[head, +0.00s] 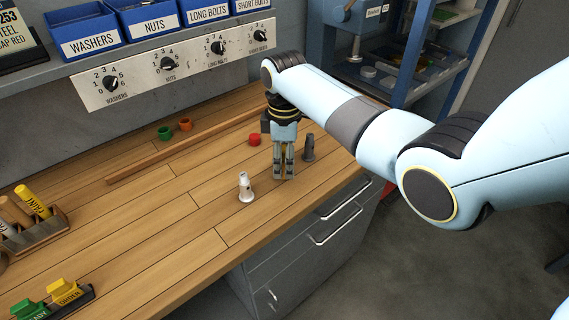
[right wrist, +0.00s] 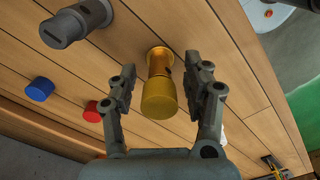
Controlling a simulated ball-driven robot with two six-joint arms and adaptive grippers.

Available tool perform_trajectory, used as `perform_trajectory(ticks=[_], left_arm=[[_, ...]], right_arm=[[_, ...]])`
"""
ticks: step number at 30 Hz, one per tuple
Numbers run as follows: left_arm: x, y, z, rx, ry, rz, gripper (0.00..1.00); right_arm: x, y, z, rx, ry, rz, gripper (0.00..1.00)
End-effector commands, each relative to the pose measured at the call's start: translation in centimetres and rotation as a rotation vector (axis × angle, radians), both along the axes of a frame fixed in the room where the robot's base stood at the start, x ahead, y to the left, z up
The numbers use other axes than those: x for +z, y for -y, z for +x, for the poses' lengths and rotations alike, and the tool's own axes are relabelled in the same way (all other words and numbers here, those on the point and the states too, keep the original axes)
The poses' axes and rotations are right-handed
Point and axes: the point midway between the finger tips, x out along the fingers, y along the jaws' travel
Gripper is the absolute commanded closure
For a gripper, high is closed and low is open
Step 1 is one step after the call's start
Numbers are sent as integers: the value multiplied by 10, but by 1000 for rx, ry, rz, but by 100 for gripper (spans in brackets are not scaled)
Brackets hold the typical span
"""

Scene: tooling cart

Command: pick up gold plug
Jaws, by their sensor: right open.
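The gold plug (right wrist: 159,92) stands on the wooden bench and shows clearly in the right wrist view, with a wide rounded head and a narrower part beyond it. My right gripper (right wrist: 161,78) is open, with one finger on each side of the plug. Gaps show between the fingers and the plug in that view. In the head view my right gripper (head: 284,176) points straight down low over the bench, and its fingers mostly hide the gold plug. My left gripper is not in view.
A dark grey plug (head: 308,147) stands close right of the gripper, and a white plug (head: 245,187) stands left and nearer. A red cap (head: 254,140) lies behind; a blue cap (right wrist: 40,89) shows in the wrist view. The bench's left middle is clear.

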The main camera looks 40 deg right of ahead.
Motion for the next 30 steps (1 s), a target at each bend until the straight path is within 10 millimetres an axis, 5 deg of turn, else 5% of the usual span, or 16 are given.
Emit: perform_trajectory(ticks=[5,16,30], left_arm=[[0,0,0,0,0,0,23],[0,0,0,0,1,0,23],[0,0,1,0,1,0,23]], right_arm=[[0,0,0,0,1,0,52],[1,0,0,0,0,0,100],[3,0,1,0,1,0,100]])
